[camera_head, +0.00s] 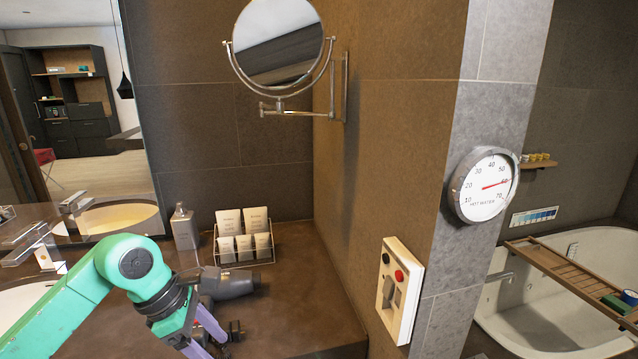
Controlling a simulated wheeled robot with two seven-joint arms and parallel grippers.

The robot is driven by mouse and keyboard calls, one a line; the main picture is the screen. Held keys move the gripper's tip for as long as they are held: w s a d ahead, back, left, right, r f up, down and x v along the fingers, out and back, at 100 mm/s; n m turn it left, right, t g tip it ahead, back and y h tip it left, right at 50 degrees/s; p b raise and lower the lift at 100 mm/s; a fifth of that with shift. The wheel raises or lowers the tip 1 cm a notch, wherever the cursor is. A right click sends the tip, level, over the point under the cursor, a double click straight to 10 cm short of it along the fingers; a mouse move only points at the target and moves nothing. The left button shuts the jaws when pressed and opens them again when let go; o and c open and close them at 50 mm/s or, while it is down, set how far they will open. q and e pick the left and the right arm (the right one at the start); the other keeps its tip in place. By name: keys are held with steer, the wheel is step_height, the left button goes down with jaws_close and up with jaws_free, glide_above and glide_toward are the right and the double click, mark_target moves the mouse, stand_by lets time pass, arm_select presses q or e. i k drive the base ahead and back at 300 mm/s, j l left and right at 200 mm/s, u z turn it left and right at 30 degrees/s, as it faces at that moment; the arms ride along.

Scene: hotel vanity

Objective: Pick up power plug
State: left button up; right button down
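A small dark object, which looks like the power plug (236,329), lies on the dark vanity counter at the lower middle. My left arm comes in from the left, and its gripper (213,342) with purple fingers points down right beside this object. The fingers are partly cut off by the bottom edge and seen from behind, so I cannot tell whether they touch the plug or how far apart they are. My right gripper is not in view.
A dark hair dryer (232,284) lies just behind the gripper. A rack of packets (244,250) and a soap dispenser (184,227) stand at the back. A wall panel with a red button (400,291) is at the right. The counter right of the plug is clear.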

mark_target(233, 330)
steer(key=k+l, duration=0.8)
steer(key=l, duration=0.1)
